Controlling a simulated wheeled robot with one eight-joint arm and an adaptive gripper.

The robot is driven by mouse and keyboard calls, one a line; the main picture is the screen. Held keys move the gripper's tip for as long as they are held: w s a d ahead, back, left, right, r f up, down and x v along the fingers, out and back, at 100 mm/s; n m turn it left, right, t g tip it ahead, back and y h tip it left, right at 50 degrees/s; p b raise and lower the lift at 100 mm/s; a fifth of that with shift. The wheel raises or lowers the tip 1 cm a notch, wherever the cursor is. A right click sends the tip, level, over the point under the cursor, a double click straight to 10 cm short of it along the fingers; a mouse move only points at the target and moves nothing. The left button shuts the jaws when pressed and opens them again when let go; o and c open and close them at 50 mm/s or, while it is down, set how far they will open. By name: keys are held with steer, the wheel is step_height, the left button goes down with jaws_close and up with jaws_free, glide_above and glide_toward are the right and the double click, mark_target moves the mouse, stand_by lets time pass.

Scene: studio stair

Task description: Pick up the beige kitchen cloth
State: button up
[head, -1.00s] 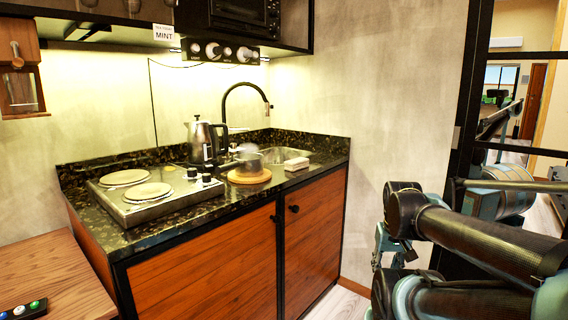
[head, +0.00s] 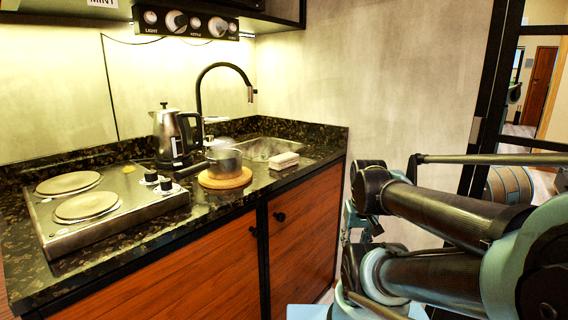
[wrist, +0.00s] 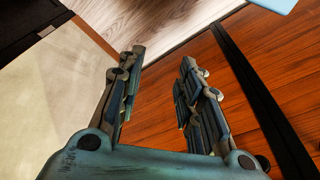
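In the head view my gripper is mostly hidden by my arm, to the right of the counter and apart from the cloth. The cloth is not in the wrist view.
A small pot (head: 224,161) stands on a round wooden board (head: 225,178) left of the cloth. A steel kettle (head: 174,137), a black tap (head: 202,92), the sink (head: 262,148) and a two-plate hob (head: 120,216) are also there. A wall (head: 390,85) rises behind the counter.

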steer(key=shift+o, duration=1)
steer(key=o, duration=0.7)
step_height(320, 180, up, 2)
steer(key=shift+s+a+r+n, duration=0.1)
steer(key=shift+a+n, duration=0.05)
steer(key=shift+n, duration=0.25)
step_height(320, 180, up, 31)
steer(key=n+g, duration=0.2)
steer(key=n, duration=2.5)
glide_above(286, 155)
steer(key=f, duration=1.1)
steer(key=shift+w+f, duration=0.15)
steer(key=shift+w, duration=0.15)
steer(key=shift+s+f, duration=0.2)
steer(key=shift+f, duration=1.2)
steer(key=shift+s+f, duration=0.15)
steer(key=shift+f, duration=1.25)
